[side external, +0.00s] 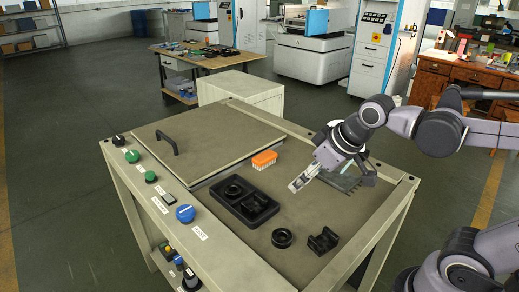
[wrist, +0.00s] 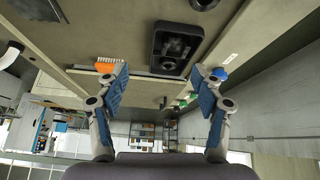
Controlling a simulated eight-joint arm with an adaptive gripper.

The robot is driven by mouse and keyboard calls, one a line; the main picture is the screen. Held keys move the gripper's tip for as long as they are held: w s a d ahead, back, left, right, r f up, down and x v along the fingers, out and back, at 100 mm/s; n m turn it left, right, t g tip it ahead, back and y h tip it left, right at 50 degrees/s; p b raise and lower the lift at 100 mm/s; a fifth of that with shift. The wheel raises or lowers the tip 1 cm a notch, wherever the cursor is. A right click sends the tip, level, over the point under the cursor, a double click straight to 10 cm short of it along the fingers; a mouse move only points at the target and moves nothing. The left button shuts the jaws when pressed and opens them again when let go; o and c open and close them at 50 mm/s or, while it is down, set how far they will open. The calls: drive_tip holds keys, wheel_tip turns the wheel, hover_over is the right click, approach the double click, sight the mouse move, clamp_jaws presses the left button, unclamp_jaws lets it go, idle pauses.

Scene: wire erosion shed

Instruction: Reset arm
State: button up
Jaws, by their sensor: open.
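My gripper (side external: 301,184) is at the end of my arm, which reaches in from the right over the bench top (side external: 296,222). In the wrist view my gripper (wrist: 159,80) has its two blue-padded fingers wide apart, with nothing held between them. In the side view it hangs tilted above the bench, to the right of the black tray and the orange-and-white block. Whether its tips touch anything below is hard to tell, but they look clear.
A black tray (side external: 233,191) holds dark round parts. A hinged lid with handle (side external: 168,143) covers the left. Knobs, including a blue one (side external: 185,213), line the front panel.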

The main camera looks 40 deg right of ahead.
drive_tip(key=shift+m+t, duration=0.5)
drive_tip(key=shift+m, duration=0.2)
drive_tip(key=s+f, duration=0.1)
drive_tip(key=s+d+f, duration=0.1)
drive_tip(key=s+f, duration=0.1)
drive_tip(key=shift+d, duration=0.25)
drive_tip(key=o, duration=0.7)
drive_tip(key=shift+w+d+r+h, duration=0.15)
drive_tip(key=shift+d+r+h, duration=0.05)
drive_tip(key=shift+h, duration=0.1)
drive_tip(key=w+d+r+g, duration=0.4)
drive_tip(key=d+r, duration=0.2)
drive_tip(key=d, duration=0.6)
drive_tip(key=w+d+r+g, duration=0.3)
drive_tip(key=w+d+r, duration=0.15)
drive_tip(key=d, duration=0.65)
wheel_tip(320, 180, down, 9)
drive_tip(key=s, duration=0.1)
